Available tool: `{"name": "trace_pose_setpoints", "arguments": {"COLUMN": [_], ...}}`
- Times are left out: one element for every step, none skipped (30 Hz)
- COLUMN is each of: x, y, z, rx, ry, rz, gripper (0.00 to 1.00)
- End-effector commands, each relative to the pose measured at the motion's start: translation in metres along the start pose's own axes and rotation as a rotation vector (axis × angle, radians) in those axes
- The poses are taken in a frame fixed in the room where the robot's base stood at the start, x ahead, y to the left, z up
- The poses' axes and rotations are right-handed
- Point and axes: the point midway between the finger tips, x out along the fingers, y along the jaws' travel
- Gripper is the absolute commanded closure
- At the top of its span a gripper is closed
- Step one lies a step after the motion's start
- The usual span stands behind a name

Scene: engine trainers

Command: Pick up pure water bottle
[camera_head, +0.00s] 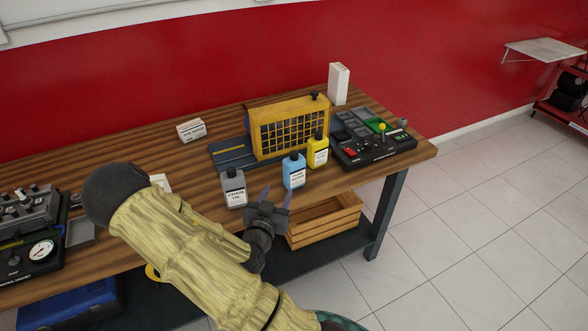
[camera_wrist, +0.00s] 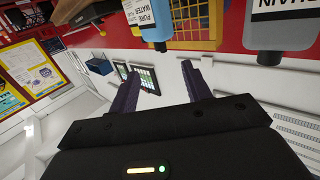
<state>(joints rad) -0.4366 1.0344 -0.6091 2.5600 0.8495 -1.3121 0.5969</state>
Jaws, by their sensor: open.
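The pure water bottle (camera_head: 294,172) is light blue with a dark cap and stands upright on the wooden workbench, between the grey chain oil bottle (camera_head: 234,189) and a yellow bottle (camera_head: 317,151). My gripper (camera_head: 275,195) is open and empty at the bench's front edge, near the pure water bottle, to the right of the chain oil bottle. In the wrist view my gripper (camera_wrist: 160,70) has its two fingers apart with nothing between them. The pure water bottle (camera_wrist: 152,22) and chain oil bottle (camera_wrist: 282,28) hang from the top edge there, partly cut off.
A yellow grille-fronted radiator (camera_head: 290,128) stands behind the bottles. A black control box (camera_head: 372,145) is to the right, with a white box (camera_head: 338,84) behind it. A wooden crate (camera_head: 325,222) sits below the bench top. A small white box (camera_head: 191,130) lies farther left.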

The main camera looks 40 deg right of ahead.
Motion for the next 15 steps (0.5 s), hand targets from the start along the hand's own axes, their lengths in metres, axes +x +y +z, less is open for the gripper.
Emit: {"name": "trace_pose_setpoints", "arguments": {"x": [0.0000,0.0000,0.0000,0.0000,0.0000,0.0000,0.0000,0.0000,0.0000,0.0001,0.0002,0.0011,0.0024,0.0043,0.0080], "y": [0.0001,0.0002,0.0000,-0.0001,-0.0001,-0.0002,-0.0001,-0.0001,-0.0001,-0.0001,-0.0001,-0.0001,-0.0001,-0.0001,-0.0002], "z": [-0.0054,-0.0072,-0.0084,-0.0087,-0.0087,-0.0084,-0.0083,-0.0082,-0.0081,-0.0080,-0.0079,-0.0076,-0.0073,-0.0070,-0.0064], "rx": [-0.006,-0.007,-0.007,-0.007,-0.007,-0.006,-0.006,-0.006,-0.006,-0.006,-0.006,-0.005,-0.005,-0.004,-0.003], "ry": [0.032,0.043,0.052,0.055,0.055,0.054,0.053,0.052,0.052,0.051,0.051,0.051,0.051,0.051,0.050], "rz": [-0.006,-0.007,-0.009,-0.010,-0.010,-0.010,-0.010,-0.010,-0.010,-0.009,-0.009,-0.009,-0.008,-0.008,-0.008], "gripper": [0.52,0.52,0.52,0.52,0.52,0.52,0.52,0.52,0.52,0.52,0.52,0.52,0.52,0.52,0.52]}}
